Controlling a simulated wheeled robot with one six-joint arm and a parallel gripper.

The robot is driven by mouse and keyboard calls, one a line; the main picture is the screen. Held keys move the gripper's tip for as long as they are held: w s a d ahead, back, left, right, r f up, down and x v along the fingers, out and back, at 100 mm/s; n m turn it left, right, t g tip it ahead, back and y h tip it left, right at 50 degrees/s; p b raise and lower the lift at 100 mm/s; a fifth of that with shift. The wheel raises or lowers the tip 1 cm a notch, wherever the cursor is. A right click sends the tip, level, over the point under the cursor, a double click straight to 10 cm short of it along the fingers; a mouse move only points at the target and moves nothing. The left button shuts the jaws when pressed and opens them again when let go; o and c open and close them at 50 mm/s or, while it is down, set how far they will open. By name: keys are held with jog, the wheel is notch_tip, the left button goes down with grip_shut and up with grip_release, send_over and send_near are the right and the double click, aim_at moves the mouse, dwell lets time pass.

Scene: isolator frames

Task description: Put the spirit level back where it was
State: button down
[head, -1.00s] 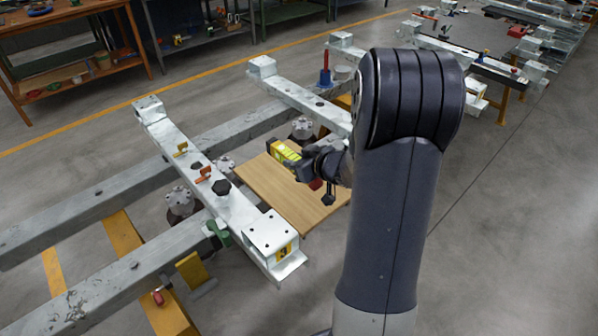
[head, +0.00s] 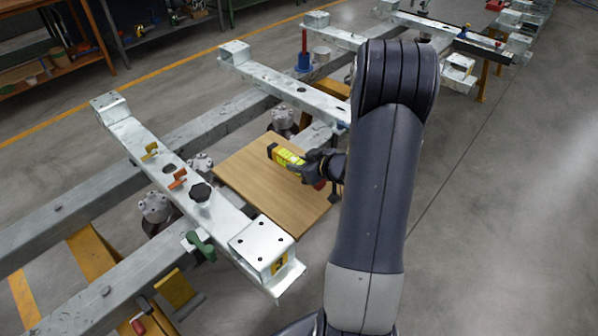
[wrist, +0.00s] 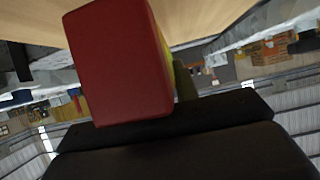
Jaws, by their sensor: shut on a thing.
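The spirit level is yellow with dark and red ends; its yellow body (head: 288,157) shows in the head view over the wooden board (head: 262,190). My gripper (head: 308,165) is shut on the spirit level, near the right part of its body. In the wrist view the red end of the spirit level (wrist: 120,62) fills the upper middle, with a strip of yellow behind it. The fingers are mostly hidden by the level and my wrist. I cannot tell whether the level touches the board.
The board lies between two galvanized crossbeams: the near one (head: 215,205) carries orange and yellow clips, a black knob and a green clamp; the far one (head: 275,80) is behind. A blue holder with a red rod (head: 303,62) stands beyond. The board's left half is bare.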

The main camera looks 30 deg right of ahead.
jog(key=shift+f, duration=1.3)
jog(key=shift+f+b, duration=0.15)
jog(key=shift+b, duration=0.15)
jog(key=c, duration=1.1)
grip_release()
jog(key=shift+s+d+r, duration=0.1)
jog(key=shift+s+r, duration=0.1)
jog(key=shift+r, duration=0.1)
jog(key=p+v, duration=0.2)
jog(key=v, duration=0.9)
jog(key=shift+s, duration=0.25)
